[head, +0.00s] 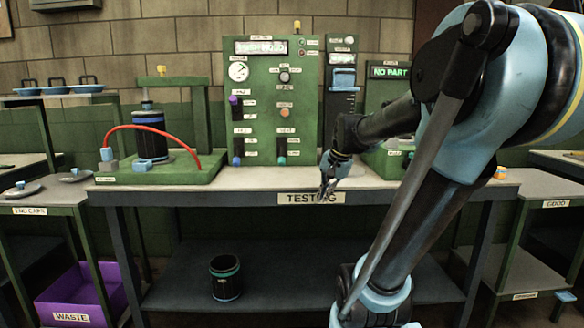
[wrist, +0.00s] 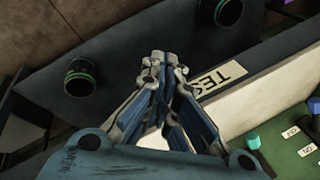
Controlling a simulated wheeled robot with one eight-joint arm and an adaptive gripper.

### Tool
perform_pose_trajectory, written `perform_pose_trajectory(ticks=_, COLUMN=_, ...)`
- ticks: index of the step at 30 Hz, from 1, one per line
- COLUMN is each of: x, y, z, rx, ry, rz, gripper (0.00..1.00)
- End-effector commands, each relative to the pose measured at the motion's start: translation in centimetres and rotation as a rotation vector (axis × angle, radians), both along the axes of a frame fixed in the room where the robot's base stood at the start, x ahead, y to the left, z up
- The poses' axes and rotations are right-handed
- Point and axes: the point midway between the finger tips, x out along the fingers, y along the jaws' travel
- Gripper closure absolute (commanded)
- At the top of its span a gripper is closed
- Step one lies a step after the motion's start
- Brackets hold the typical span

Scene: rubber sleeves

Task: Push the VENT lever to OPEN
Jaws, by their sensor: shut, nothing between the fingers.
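The green test panel (head: 258,78) stands at the back of the bench, with a gauge, knobs and several small levers. A purple-tipped lever (head: 235,100), a blue-tipped lever (head: 237,160) and a teal-tipped lever (head: 281,160) show on its face. The labels are too small to read, so I cannot tell which lever is VENT. In the wrist view my closed fingers (wrist: 162,62) point past that sign; a teal knob (wrist: 252,140) shows on green at lower right.
The bench (head: 240,188) is mostly clear in front of the panel. A fixture (head: 150,172) with a black cylinder and red hose stands at left. A green-ringed cylinder (head: 225,278) stands on the lower shelf. A purple waste bin (head: 75,295) is at lower left.

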Motion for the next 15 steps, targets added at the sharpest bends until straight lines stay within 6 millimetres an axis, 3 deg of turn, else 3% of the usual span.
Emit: perform_pose_trajectory(ticks=15, x=13.7, y=2.9, z=6.0, rx=0.261, ry=0.036, rz=-0.356, gripper=1.00)
